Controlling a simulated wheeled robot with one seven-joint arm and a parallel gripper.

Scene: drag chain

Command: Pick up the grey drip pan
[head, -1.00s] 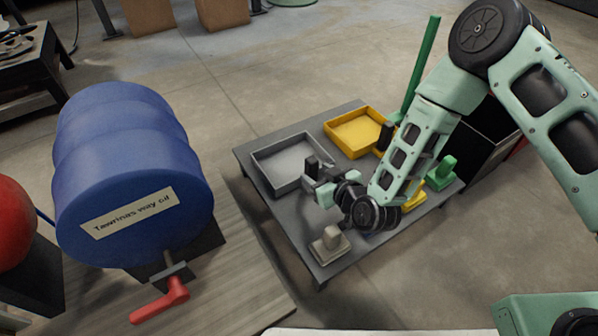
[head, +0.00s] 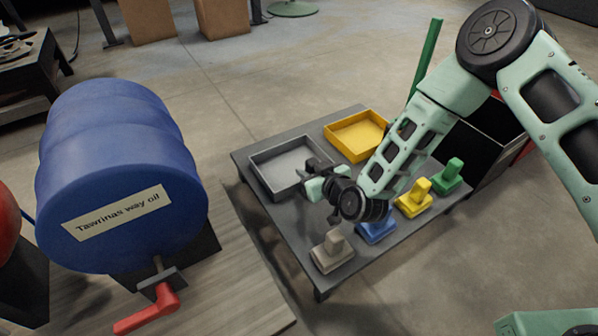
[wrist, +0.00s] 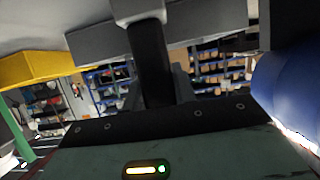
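The grey drip pan (head: 262,177) is a shallow rectangular tray. It rests on the dark table's left side in the head view. My gripper (head: 314,176) is at the pan's near right edge, with its dark fingers over or beside the rim. I cannot tell whether they touch it. In the wrist view, a dark finger (wrist: 150,65) stands in front of grey walls (wrist: 205,15) that look like the pan. Only one finger shows clearly there, so whether the gripper is open or shut is unclear.
A yellow tray (head: 340,147) lies behind the pan. Grey (head: 332,252), blue (head: 376,231), yellow (head: 414,200) and green (head: 447,177) knobbed blocks line the table's near side. A dark bin (head: 484,140) is at right.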

